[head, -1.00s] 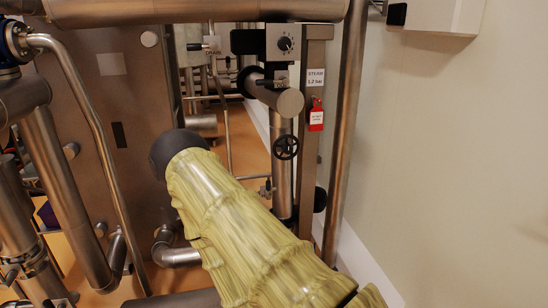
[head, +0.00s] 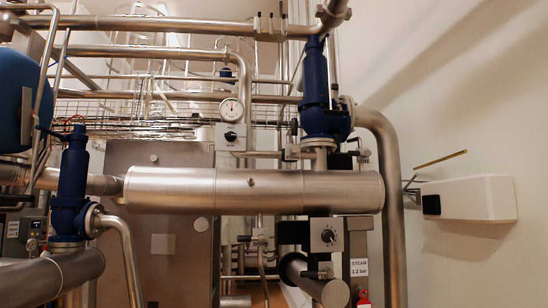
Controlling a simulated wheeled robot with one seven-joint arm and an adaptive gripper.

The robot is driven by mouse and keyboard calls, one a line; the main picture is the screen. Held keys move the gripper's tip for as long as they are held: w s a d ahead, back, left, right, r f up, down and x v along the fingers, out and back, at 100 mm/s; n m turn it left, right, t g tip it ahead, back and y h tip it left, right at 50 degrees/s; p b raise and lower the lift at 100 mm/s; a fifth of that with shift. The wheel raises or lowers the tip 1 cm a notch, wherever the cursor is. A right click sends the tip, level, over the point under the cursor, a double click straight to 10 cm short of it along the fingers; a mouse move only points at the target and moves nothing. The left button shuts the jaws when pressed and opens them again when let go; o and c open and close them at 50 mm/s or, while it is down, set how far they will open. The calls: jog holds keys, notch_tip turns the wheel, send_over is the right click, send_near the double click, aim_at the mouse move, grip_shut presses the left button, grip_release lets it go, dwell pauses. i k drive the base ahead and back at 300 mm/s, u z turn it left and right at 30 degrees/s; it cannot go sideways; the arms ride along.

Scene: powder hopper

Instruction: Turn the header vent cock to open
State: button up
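A large horizontal steel header (head: 165,190) crosses the middle of the head view. Small fittings sit just above its right half: one with a small body and dark stem (head: 292,150), and one grey and black (head: 357,153). I cannot tell which of them, if any, is the vent cock, nor how its handle stands; no vent label is readable. My gripper is not in view.
A pressure gauge (head: 232,110) stands above the header. Tall blue valves stand at right (head: 316,95) and left (head: 71,190). A knob box (head: 325,235) and a steam label (head: 359,267) are below. A white wall box (head: 478,198) is at right.

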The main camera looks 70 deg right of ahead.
aim_at(368, 153)
jog(key=u, duration=0.7)
jog(key=k, duration=1.3)
jog(key=z, duration=1.85)
